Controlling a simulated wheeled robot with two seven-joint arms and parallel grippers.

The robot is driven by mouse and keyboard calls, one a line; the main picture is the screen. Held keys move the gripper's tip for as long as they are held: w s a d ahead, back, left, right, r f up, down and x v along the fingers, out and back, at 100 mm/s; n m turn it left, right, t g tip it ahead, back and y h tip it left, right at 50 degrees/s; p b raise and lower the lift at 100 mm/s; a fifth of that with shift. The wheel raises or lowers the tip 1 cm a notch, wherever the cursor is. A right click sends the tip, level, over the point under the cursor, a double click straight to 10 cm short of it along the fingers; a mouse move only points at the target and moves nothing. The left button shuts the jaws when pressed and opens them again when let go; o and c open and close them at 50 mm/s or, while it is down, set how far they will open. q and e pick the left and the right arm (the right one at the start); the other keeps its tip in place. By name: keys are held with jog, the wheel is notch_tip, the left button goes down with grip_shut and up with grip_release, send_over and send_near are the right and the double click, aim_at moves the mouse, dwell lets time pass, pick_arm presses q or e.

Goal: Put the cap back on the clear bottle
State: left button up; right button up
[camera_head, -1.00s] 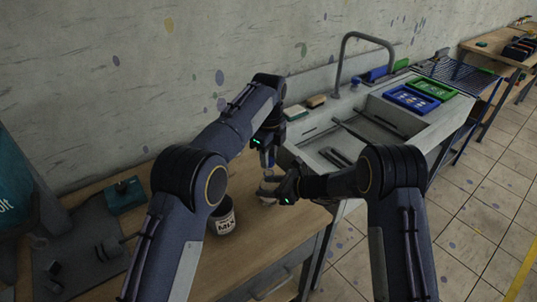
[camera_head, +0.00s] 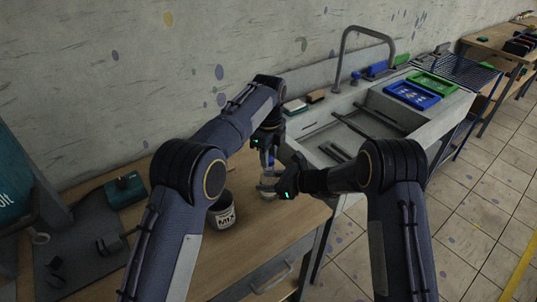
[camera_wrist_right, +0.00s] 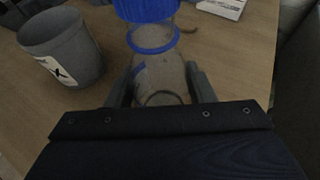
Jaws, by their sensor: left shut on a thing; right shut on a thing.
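The clear bottle (camera_wrist_right: 160,78) stands between the fingers of my right gripper (camera_wrist_right: 158,92) in the right wrist view. A blue ring (camera_wrist_right: 153,48) circles its top. The blue cap (camera_wrist_right: 145,9) is just above the ring at the top edge of that view; I cannot tell whether they touch. In the head view my left gripper (camera_head: 267,152) is directly above the bottle (camera_head: 268,184), shut on the cap, which is mostly hidden there. My right gripper (camera_head: 276,184) comes in from the right and is shut on the bottle, low over the table.
A grey cup (camera_head: 221,212) with a white label stands on the wooden table (camera_head: 245,240), left of the bottle; it also shows in the right wrist view (camera_wrist_right: 62,45). The sink (camera_head: 345,140) is behind and right. A teal box (camera_head: 125,190) sits at the left.

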pick_arm(q)
jog(key=shift+f, duration=0.55)
jog(key=m, duration=1.6)
jog(key=o, duration=0.9)
